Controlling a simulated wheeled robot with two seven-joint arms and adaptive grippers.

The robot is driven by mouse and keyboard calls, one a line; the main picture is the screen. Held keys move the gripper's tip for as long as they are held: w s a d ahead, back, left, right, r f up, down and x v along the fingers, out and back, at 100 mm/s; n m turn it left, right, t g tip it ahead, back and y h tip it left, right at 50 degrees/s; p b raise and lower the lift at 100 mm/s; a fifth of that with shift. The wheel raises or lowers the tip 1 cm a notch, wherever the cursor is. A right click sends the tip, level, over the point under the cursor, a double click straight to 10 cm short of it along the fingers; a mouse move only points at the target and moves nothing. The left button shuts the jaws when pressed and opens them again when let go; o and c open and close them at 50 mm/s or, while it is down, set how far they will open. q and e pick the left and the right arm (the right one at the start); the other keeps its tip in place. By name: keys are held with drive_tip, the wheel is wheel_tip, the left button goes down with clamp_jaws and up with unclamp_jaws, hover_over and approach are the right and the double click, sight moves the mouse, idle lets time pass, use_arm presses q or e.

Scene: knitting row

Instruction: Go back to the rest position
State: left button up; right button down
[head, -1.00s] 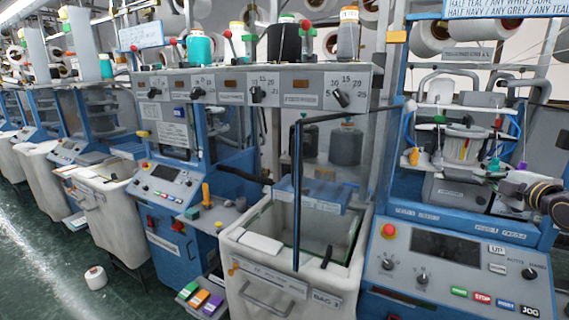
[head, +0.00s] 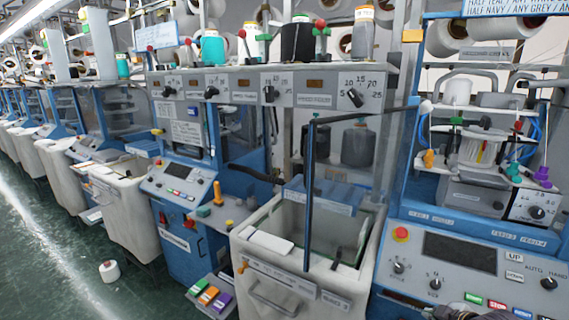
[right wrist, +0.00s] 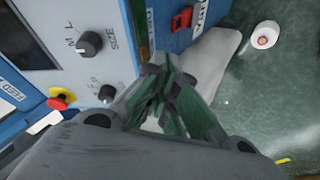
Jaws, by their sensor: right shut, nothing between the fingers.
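My right gripper (right wrist: 160,98) shows in the right wrist view with its dark green-grey fingers drawn together and nothing between them. It hangs in front of the blue machine's control panel (right wrist: 40,35), apart from it as far as I can see. In the head view only a dark piece of my right arm shows at the bottom edge, below the right-hand control panel (head: 462,262). My left gripper is in neither view.
A red emergency button (head: 401,234) sits on the right panel. A yarn cone (head: 109,272) stands on the green floor, which is otherwise open at left (head: 50,240).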

drive_tip(key=s+a+f+m+g+y, duration=0.15)
drive_tip(key=s+a+f+m, duration=0.25)
drive_tip(key=s+a, duration=0.55)
drive_tip(key=s+a+f+m+g, duration=0.35)
drive_tip(key=s+a, duration=0.25)
drive_tip(key=a, duration=0.6)
drive_tip(key=s+f+g, duration=0.1)
drive_tip(key=s+f, duration=0.2)
drive_tip(key=f, duration=3)
drive_tip(key=s+d+f, duration=0.2)
drive_tip(key=s+f, duration=0.8)
drive_tip(key=s, duration=0.1)
drive_tip(key=s+d+f+g, duration=0.1)
drive_tip(key=s+d+f, duration=0.1)
drive_tip(key=s+f, duration=0.8)
drive_tip(key=shift+s+d+n, duration=0.25)
drive_tip(key=shift+s+n, duration=0.2)
drive_tip(key=shift+s, duration=0.2)
drive_tip(key=shift+s+h, duration=0.15)
drive_tip(key=shift+h, duration=0.1)
